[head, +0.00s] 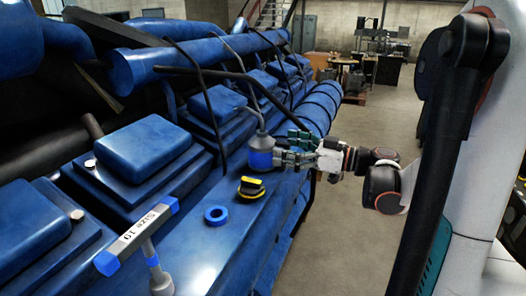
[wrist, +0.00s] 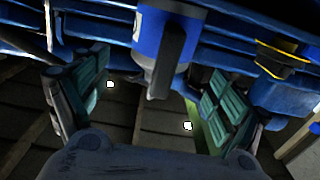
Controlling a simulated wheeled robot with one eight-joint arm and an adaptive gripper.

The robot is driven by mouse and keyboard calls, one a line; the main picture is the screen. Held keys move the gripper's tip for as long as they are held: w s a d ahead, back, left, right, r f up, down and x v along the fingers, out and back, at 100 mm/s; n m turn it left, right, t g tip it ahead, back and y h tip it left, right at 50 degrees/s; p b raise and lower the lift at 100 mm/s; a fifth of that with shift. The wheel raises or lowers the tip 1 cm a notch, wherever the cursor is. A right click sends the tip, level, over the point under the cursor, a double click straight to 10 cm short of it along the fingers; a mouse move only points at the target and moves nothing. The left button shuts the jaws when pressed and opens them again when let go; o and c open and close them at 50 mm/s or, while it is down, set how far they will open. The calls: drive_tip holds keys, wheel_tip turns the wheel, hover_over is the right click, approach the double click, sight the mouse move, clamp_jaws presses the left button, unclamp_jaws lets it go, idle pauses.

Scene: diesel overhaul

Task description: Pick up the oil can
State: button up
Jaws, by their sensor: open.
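The oil can (head: 262,157) has a blue body, a grey cone top and a thin spout rising up and left. It stands upright on the blue engine ledge in the head view. My gripper (head: 286,147) is just right of the can, its green-padded fingers pointing at it. In the wrist view the blue can (wrist: 148,32) and its dark grey handle show at the top, in line with the gap between the fingers. My gripper (wrist: 155,85) is open there, with nothing held. The head view does not show clearly whether a fingertip touches the can.
A yellow and black knob-like part (head: 250,188), a blue ring (head: 216,214) and a T-handled tool marked "SIZE 19" (head: 138,236) are nearer on the ledge. Dark hoses (head: 208,100) hang left of the can. Open floor (head: 330,220) lies right of the engine.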

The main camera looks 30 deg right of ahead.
sight(275, 144)
drive_tip(key=shift+x, duration=2.9)
drive_tip(key=shift+r, duration=0.2)
drive_tip(key=c, duration=1.5)
